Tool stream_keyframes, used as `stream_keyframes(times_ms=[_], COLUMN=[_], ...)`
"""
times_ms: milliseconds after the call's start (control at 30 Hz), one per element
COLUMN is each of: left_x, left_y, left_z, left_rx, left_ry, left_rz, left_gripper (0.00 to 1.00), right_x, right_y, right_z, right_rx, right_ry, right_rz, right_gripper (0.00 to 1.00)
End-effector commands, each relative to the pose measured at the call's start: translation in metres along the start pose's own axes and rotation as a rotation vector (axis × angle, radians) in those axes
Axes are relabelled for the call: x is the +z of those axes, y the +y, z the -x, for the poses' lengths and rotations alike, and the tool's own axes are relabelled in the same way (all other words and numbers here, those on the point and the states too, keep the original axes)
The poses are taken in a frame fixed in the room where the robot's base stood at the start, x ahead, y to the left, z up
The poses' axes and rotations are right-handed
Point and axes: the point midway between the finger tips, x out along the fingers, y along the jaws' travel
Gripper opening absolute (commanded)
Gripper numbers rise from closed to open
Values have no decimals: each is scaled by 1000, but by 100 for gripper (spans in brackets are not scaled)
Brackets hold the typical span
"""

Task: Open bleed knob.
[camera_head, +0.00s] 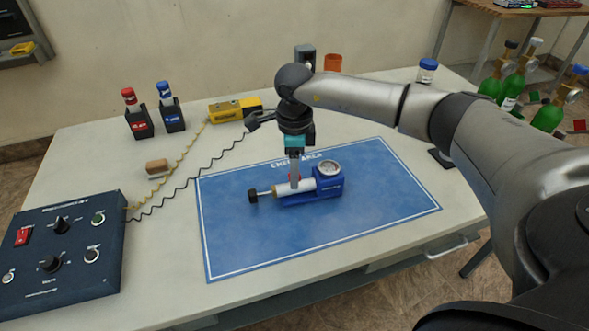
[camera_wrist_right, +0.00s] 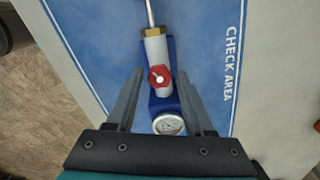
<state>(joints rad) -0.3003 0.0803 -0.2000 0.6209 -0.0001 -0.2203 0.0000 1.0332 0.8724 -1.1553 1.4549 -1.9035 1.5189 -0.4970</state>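The blue and silver hand pump (camera_head: 325,187) lies on the blue check-area mat (camera_head: 235,235), with a round gauge (camera_head: 330,168) at its right end and a black-ended rod (camera_head: 253,196) at its left. A red knob (camera_wrist_right: 159,76), which looks like the bleed knob, sits on the pump's top. In the head view the knob is mostly hidden by my right gripper (camera_head: 295,182), which points down over the pump. In the right wrist view my right gripper (camera_wrist_right: 160,80) is open, with one finger on each side of the knob and visible gaps between. My left gripper is not in view.
The mat around the pump is clear.

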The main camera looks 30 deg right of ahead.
Motion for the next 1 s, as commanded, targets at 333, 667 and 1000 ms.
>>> stream_keyframes(times_ms=[333,667,1000], left_x=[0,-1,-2], left_y=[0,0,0], left_z=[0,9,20], left_rx=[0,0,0], left_ry=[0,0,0], left_rz=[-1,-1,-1], left_gripper=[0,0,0], right_x=[0,1,0], right_y=[0,-1,0], right_z=[0,46,124], right_rx=[1,-3,-2], right_ry=[1,-3,-2], right_rz=[0,1,0], right_gripper=[66,66,66])
